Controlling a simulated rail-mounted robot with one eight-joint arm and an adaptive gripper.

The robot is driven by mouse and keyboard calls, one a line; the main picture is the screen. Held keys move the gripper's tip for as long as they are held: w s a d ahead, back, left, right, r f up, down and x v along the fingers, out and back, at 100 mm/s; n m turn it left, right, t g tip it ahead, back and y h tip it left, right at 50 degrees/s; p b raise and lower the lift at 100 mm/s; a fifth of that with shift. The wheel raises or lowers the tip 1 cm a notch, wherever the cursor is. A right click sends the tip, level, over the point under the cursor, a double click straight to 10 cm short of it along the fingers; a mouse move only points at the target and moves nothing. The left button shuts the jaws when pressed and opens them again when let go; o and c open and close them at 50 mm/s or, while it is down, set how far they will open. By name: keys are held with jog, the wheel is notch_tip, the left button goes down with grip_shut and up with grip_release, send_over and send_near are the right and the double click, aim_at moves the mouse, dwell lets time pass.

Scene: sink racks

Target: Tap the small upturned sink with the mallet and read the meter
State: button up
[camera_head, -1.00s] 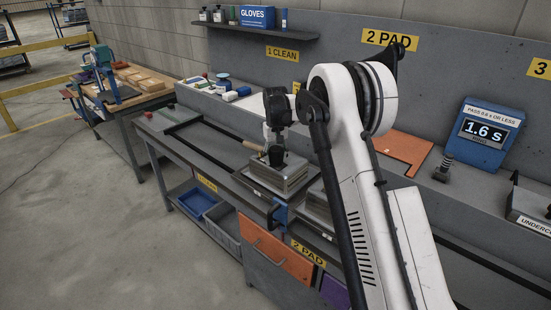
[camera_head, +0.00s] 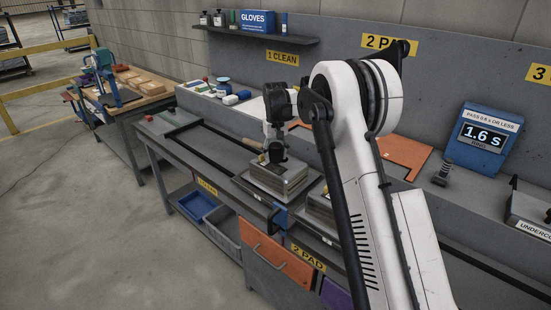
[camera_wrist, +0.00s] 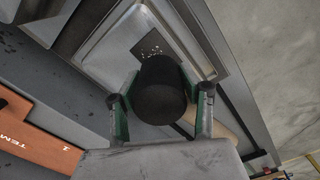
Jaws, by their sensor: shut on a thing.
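My gripper (camera_head: 274,157) is shut on the mallet, whose black round head (camera_wrist: 160,90) sits between the green-padded fingers in the wrist view. Its pale wooden handle (camera_wrist: 230,142) runs off to the lower right, partly hidden by a finger. Below my gripper, a grey metal upturned sink (camera_head: 280,182) lies on the bench. It also shows in the wrist view (camera_wrist: 112,48), with small pale specks beside the mallet head. I cannot tell whether the mallet touches it. The blue meter (camera_head: 486,136) at the right reads 1.6 s, under "PASS 0.8 s OR LESS".
Another metal sink (camera_head: 321,208), partly hidden by my arm, stands to the right. An orange plate (camera_head: 405,155) lies behind my arm. A dark spring-like part (camera_head: 443,172) stands near the meter. A shelf (camera_head: 255,36) holds gloves and bottles. Open floor lies left.

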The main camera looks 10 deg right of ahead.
aim_at(276, 144)
jog(key=shift+r+p, duration=0.45)
jog(key=shift+r, duration=1.35)
